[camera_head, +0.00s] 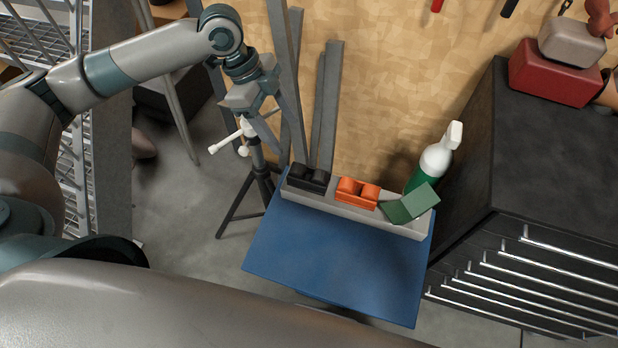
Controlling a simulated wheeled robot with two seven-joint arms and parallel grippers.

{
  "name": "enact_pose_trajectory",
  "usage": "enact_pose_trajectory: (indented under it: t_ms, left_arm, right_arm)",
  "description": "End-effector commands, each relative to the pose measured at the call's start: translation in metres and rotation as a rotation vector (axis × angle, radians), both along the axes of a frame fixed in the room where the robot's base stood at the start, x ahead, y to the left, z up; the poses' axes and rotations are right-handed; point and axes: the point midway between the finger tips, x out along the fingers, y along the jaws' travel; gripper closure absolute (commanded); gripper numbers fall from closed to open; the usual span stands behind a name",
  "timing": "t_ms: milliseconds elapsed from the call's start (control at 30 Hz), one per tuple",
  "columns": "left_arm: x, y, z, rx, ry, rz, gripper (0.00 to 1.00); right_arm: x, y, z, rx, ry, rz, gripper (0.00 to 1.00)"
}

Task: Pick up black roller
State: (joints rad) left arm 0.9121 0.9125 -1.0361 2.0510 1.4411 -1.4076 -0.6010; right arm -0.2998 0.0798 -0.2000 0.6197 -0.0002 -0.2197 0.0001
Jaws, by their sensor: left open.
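The black roller (308,179) appears to be the black double-lobed piece at the left end of a grey ledge (330,206) along the back of a blue table (340,255). My left gripper (274,132) comes in from the upper left and hangs above and to the left of the black piece, apart from it. It is open, with nothing seen between its fingers; its fingertips are hard to make out against the stand behind. My right gripper is not in view.
An orange piece (357,192) and a green angled piece (410,204) share the ledge. A green-and-white spray bottle (436,160) stands behind. A tripod (259,165) is left of the table, a dark drawer cabinet (560,150) right. The blue tabletop is clear.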

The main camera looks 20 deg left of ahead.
Motion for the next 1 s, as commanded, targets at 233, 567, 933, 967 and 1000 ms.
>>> enact_pose_trajectory:
  t_ms: [233, 567, 933, 967, 1000]
  left_arm:
    - [-0.002, -0.017, -0.037, -0.001, 0.005, -0.001, 0.39]
    - [-0.002, -0.037, -0.087, -0.001, 0.003, -0.001, 0.39]
    - [-0.002, -0.041, -0.098, -0.001, 0.001, -0.001, 0.39]
    - [-0.002, -0.041, -0.098, -0.001, 0.001, -0.001, 0.39]
    - [-0.002, -0.041, -0.098, -0.001, 0.001, -0.001, 0.39]
  right_arm:
    - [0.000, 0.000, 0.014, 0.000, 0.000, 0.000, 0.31]
    - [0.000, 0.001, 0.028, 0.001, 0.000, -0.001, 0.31]
    - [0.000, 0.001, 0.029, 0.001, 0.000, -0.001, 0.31]
    - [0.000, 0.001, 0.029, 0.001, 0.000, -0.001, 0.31]
    - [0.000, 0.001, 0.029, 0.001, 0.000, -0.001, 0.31]
